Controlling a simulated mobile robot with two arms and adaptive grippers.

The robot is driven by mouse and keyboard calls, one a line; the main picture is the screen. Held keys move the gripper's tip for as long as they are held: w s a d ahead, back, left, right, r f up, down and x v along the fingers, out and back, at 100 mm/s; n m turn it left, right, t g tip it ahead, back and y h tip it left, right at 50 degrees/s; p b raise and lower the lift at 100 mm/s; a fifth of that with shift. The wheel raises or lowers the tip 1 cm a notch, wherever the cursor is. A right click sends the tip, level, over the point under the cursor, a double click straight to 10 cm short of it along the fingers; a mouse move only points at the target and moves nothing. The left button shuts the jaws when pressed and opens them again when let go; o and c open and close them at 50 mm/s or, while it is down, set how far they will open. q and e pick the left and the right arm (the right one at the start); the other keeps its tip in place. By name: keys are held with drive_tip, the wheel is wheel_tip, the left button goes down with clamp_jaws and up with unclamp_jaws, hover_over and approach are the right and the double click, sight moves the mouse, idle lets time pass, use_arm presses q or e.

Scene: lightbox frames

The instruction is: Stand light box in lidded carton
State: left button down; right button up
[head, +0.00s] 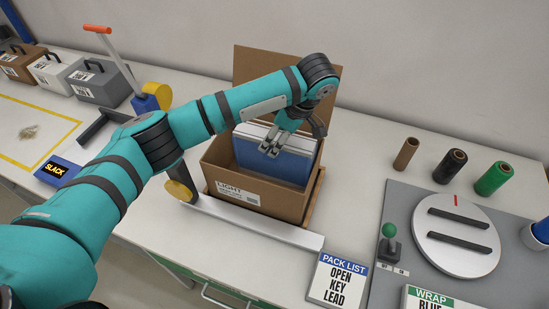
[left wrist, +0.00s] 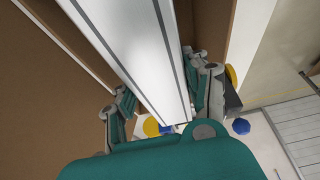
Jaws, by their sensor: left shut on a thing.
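The light box (head: 279,154) is a flat blue panel with a pale frame. It stands on edge inside the open cardboard carton (head: 222,168), whose lid (head: 262,66) is raised at the back. My left gripper (head: 271,148) is shut on the light box's top edge, its fingers on either side. In the left wrist view, the light box's pale edge (left wrist: 142,55) runs between the fingers, with brown carton wall (left wrist: 50,110) beside it. The box's lower part is hidden by the carton's front wall. My right gripper is not in view.
A pack list sign (head: 339,281) stands at the front. A grey turntable (head: 456,248) and several rolls (head: 451,166) are at right. Several toolbox-like cases (head: 98,82) stand at back left. A long metal bar (head: 252,222) lies before the carton.

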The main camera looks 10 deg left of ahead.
use_arm(q)
wheel_tip(320, 180, down, 6)
drive_tip(key=shift+p, duration=0.45)
drive_tip(key=shift+f, duration=0.55)
drive_tip(key=c, duration=0.6)
unclamp_jaws()
drive_tip(key=shift+f, duration=0.1)
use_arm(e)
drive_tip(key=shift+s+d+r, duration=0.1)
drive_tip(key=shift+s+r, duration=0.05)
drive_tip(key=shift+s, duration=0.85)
